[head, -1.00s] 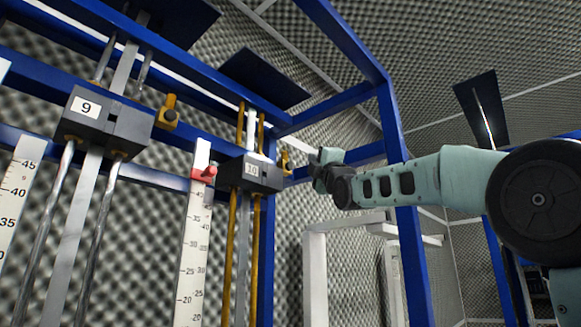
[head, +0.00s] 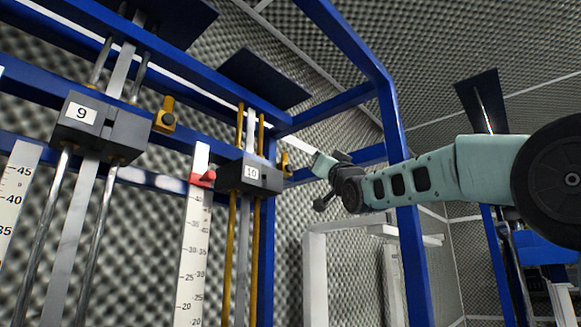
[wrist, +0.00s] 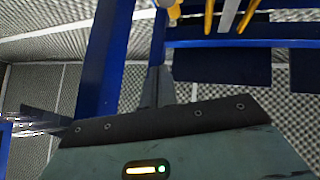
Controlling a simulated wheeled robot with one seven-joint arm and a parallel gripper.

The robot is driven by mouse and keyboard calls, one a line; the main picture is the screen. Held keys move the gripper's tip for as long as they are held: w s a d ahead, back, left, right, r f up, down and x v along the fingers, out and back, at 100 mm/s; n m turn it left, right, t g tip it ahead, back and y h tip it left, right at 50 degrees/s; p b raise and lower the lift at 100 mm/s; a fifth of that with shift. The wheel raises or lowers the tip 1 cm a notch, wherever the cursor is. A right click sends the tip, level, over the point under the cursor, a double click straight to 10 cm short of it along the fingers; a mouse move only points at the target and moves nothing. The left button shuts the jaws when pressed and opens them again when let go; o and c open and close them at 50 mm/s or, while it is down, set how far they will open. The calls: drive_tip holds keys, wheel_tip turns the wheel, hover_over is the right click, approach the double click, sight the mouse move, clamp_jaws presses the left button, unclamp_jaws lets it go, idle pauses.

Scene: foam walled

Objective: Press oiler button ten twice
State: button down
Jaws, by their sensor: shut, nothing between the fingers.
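The block labelled 10 (head: 249,177) sits on two yellow rods in the head view. A small yellow oiler fitting (head: 286,163) is fixed on the blue frame just right of it. The end of my arm (head: 323,166) is a short way right of that fitting, with a visible gap. In the wrist view, my gripper (wrist: 157,88) is shut and empty, seen against the blue frame. A yellow fitting (wrist: 174,10) shows at the top, beyond the fingertips and apart from them. The button's face is too small to make out.
Block 9 (head: 102,128) and another yellow fitting (head: 166,115) are to the left. A scale (head: 193,250) with a red pointer (head: 203,179) stands left of block 10. A blue post (head: 405,200) rises behind my arm. A white frame (head: 316,270) stands below.

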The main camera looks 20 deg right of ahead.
sight(289, 168)
drive_tip(key=m, duration=0.4)
drive_tip(key=s+m, duration=0.1)
drive_tip(key=m, duration=0.4)
drive_tip(key=d+m+p, duration=0.1)
drive_tip(key=m, duration=0.3)
drive_tip(key=shift+s+m, duration=0.2)
drive_tip(key=shift+m, duration=0.2)
drive_tip(key=w+a+p, duration=0.3)
drive_tip(key=w+p, duration=0.1)
drive_tip(key=w, duration=0.4)
drive_tip(key=shift+a, duration=0.2)
drive_tip(key=shift+w, duration=0.15)
idle(1.3)
drive_tip(key=shift+w+a, duration=0.2)
drive_tip(key=shift+w, duration=0.1)
